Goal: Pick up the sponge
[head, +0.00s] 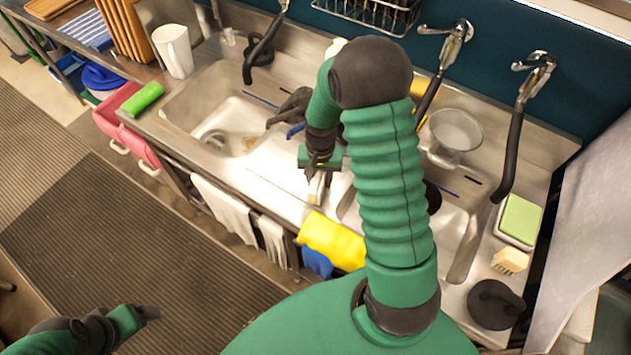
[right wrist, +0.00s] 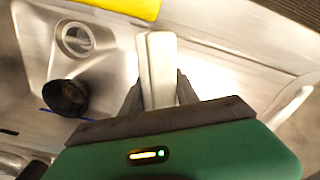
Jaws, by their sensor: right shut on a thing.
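My right gripper (head: 317,182) is over the steel divider between the sinks, shut on a pale rectangular block (head: 316,190). The block also shows between the fingers in the right wrist view (right wrist: 158,62); I cannot tell whether it is a sponge. A bright green sponge (head: 146,97) lies on the counter left of the left sink, apart from my grippers. A paler green sponge-like block (head: 520,218) sits in a white tray at the right end of the counter. My left gripper (head: 150,313) is low at the left, over the floor mat; its opening is unclear.
A yellow cloth (head: 332,240) hangs over the front edge. Black faucets (head: 515,150) stand over the sinks. A clear container (head: 455,132), a brush (head: 510,261) and a black round item (head: 494,304) are at the right.

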